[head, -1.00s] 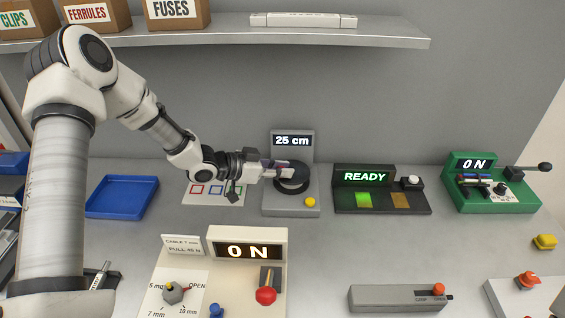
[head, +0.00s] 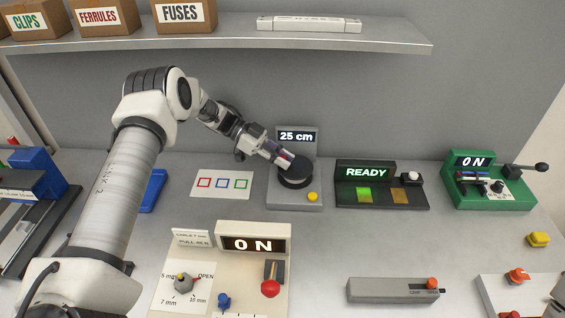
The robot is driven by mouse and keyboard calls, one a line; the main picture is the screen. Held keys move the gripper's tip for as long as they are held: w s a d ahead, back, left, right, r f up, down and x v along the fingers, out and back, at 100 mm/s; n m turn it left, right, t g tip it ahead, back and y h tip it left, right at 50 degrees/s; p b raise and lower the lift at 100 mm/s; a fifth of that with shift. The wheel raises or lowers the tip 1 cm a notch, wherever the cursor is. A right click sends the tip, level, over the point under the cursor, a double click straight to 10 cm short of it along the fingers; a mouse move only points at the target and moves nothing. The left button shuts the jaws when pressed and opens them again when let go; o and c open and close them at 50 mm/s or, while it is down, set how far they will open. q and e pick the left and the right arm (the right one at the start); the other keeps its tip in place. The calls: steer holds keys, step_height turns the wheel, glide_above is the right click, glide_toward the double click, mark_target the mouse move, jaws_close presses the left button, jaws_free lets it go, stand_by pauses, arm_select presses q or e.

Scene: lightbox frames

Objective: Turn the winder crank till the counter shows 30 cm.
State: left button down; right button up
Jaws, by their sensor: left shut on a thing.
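The winder is a grey unit (head: 283,196) with a black round drum (head: 297,177) on top and a yellow button (head: 313,196) at its front right corner. Its counter (head: 296,136) stands upright behind the drum and reads 25 cm. My left gripper (head: 284,161) reaches in from the upper left, over the back of the drum, with its fingers shut on the winder crank. The crank handle itself is mostly hidden by the fingers.
A READY unit (head: 366,171) stands right of the winder, and a green ON unit (head: 461,190) stands farther right. A card with coloured squares (head: 201,193) lies left of the winder. A cream ON panel (head: 225,264) stands in front. A shelf (head: 400,45) runs above.

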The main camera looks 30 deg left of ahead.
arm_select(q)
steer(key=shift+w+m+g, duration=0.15)
steer(key=shift+m+g, duration=0.25)
steer(key=shift+g, duration=0.1)
steer(key=c, duration=1.1)
jaws_free()
steer(key=shift+d, duration=0.1)
steer(key=shift+o, duration=0.2)
